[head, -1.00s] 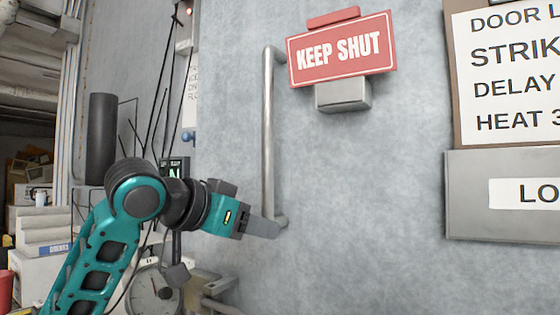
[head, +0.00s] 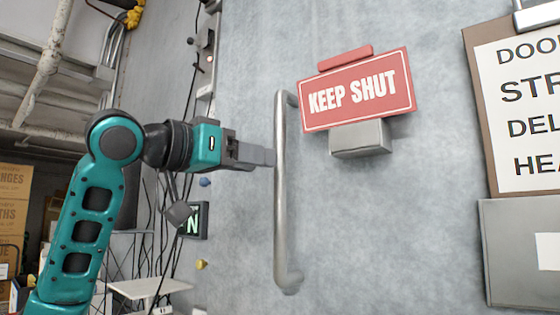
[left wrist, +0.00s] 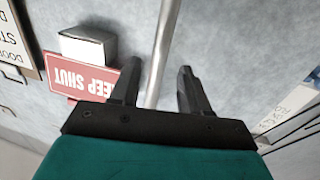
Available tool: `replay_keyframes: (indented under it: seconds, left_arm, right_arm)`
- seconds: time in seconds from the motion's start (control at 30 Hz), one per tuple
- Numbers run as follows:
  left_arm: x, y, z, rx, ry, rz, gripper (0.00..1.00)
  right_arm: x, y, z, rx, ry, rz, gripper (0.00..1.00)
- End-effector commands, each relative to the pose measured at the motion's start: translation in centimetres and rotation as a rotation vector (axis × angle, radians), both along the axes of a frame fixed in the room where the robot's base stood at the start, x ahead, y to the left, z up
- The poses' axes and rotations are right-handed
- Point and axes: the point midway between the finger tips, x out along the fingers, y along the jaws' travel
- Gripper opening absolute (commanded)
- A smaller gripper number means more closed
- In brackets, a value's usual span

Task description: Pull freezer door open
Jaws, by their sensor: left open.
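The freezer door (head: 400,220) is a large pale grey panel and looks closed. Its handle (head: 281,200) is a long vertical metal bar left of the red KEEP SHUT sign (head: 356,89). My left gripper (head: 268,157) is level with the upper half of the bar, its fingertips close to the bar's left side. In the left wrist view the handle (left wrist: 160,50) runs between the two open fingers of my left gripper (left wrist: 157,85). I cannot tell whether a finger touches it. My right gripper is not in view.
A grey box (head: 360,138) sits under the sign. A clipboard notice (head: 530,110) and a metal plate (head: 515,250) are on the right of the door. Cables, a small display (head: 194,220) and a shelf (head: 150,288) are at the left. Cardboard boxes (head: 14,205) stand further back.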

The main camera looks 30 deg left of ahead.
Motion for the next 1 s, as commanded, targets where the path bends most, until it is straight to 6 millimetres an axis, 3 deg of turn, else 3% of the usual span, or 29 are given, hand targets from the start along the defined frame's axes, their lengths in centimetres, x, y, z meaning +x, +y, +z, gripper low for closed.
replay_keyframes:
  seconds: [0.1, 0.3, 0.73, 1.0]
  left_arm:
    - [2.4, -0.7, 0.1, 0.0, 0.002, -0.003, 0.46]
    - [5.0, -1.3, 0.1, -0.001, 0.001, 0.0, 0.46]
    - [5.9, -1.6, 0.0, 0.001, 0.0, 0.001, 0.46]
    - [5.9, -1.5, 0.0, 0.001, 0.0, 0.001, 0.2]
  right_arm:
    - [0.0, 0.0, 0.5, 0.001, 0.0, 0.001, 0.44]
    - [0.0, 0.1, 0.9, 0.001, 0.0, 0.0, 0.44]
    - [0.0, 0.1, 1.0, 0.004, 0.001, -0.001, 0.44]
    - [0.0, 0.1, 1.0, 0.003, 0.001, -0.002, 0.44]
